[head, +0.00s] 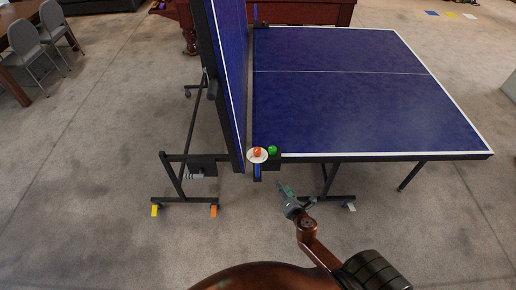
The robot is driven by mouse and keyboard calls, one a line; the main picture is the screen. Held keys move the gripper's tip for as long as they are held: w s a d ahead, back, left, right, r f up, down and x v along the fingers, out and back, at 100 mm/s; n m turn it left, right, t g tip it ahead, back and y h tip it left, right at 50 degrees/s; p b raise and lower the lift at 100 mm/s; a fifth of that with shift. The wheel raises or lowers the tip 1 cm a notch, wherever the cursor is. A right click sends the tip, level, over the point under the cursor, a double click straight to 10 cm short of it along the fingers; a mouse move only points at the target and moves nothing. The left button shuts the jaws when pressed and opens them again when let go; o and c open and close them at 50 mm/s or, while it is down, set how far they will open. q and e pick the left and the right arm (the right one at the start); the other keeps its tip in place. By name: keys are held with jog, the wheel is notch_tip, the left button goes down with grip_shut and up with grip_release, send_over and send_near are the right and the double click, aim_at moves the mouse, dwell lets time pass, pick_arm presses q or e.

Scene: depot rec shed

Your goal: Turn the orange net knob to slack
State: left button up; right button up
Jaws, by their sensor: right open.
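The orange net knob (257,152) sits on a white round plate (250,158) at the near end of the net line of the table. A green knob (273,150) is just to its right. My right gripper (284,189) is open and empty, below and to the right of the orange knob, apart from it. Its fingers point up and left toward the table edge. My left gripper is not in view. The knob's pointer and any slack marking are too small to read.
The blue table half (340,105) lies flat on the right. The other half (228,60) stands folded up on the left, close to the knob. Wheeled legs (185,200) with yellow and orange tabs stand below. Grey chairs (27,41) are far left. Open carpet lies in front.

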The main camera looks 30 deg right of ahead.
aim_at(259, 153)
jog(key=w+a+r+n+t+y, duration=0.1)
jog(key=a+r+n, duration=0.1)
jog(key=r+n, duration=0.2)
jog(key=w+a+r+n+t+y, duration=0.1)
jog(key=w+a+r+n+t, duration=0.1)
jog(key=r, duration=0.7)
jog(key=w+a+r+n+t+p, duration=0.1)
jog(key=a+r+n, duration=0.2)
jog(key=r+n, duration=0.3)
jog(key=shift+w+a+r+t+y, duration=0.2)
jog(key=shift+w+t+y, duration=0.1)
jog(key=shift+w+y, duration=0.1)
jog(key=w, duration=0.7)
jog(key=shift+w+d+p, duration=0.1)
jog(key=shift+d+p, duration=0.2)
jog(key=shift+p, duration=0.1)
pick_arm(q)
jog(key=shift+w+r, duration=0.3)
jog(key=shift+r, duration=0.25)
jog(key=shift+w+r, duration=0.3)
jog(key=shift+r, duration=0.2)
pick_arm(e)
jog(key=shift+c, duration=0.7)
grip_shut()
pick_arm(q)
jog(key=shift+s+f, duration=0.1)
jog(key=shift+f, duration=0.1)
pick_arm(e)
jog(key=shift+f, duration=0.1)
